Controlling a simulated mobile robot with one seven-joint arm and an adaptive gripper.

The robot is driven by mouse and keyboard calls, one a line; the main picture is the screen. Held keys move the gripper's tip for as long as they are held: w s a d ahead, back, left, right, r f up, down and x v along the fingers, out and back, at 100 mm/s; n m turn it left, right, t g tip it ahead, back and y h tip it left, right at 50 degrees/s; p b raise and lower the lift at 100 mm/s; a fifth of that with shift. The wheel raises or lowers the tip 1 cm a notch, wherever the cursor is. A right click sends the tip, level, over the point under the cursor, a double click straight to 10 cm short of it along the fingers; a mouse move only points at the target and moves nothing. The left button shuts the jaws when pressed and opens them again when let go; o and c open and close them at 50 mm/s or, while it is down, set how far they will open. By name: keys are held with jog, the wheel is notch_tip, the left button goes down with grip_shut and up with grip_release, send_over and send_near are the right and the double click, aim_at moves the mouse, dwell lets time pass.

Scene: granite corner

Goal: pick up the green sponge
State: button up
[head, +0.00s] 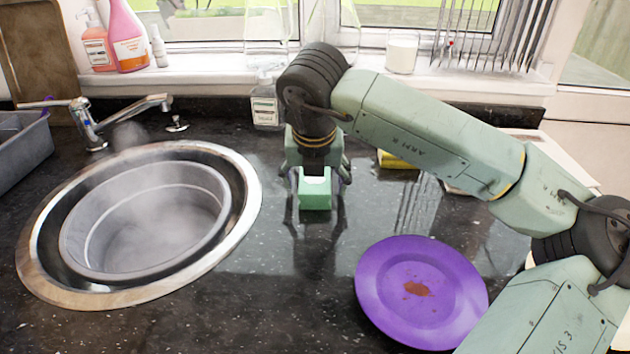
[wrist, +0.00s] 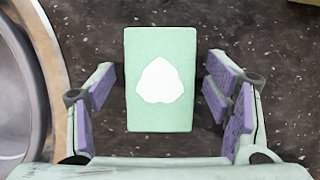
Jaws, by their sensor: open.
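The green sponge (head: 315,193) is a pale green block standing on the dark granite counter, right of the sink. In the wrist view the sponge (wrist: 161,80) shows from above with a white patch on its top. My gripper (head: 318,185) is right over it, pointing down. In the wrist view my gripper (wrist: 160,100) is open, with purple-padded fingers on both sides of the sponge and a visible gap on each side. Nothing is held.
A round sink (head: 240,178) with a steaming grey basin (head: 75,245) lies left. A purple plate (head: 375,285) with a brown stain is front right. A yellow object (head: 396,161) sits behind my arm. Bottles (head: 128,40) and a white candle (head: 402,55) stand on the sill.

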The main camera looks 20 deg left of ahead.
aim_at(314, 180)
jog(key=shift+c, duration=0.4)
jog(key=c, duration=1)
jog(key=shift+r, duration=0.1)
jog(key=shift+c, duration=0.2)
jog(key=shift+r+b, duration=0.45)
jog(key=shift+r, duration=0.15)
jog(key=shift+b+v, duration=0.55)
jog(key=shift+v, duration=0.45)
jog(key=s+b, duration=0.1)
jog(key=s, duration=0.4)
jog(key=s+r+b, duration=0.1)
jog(key=s, duration=0.4)
jog(key=s+b, duration=0.2)
jog(key=s, duration=0.3)
jog(key=shift+s+d+r, duration=0.1)
jog(key=shift+s+r, duration=0.05)
jog(key=shift+r, duration=0.2)
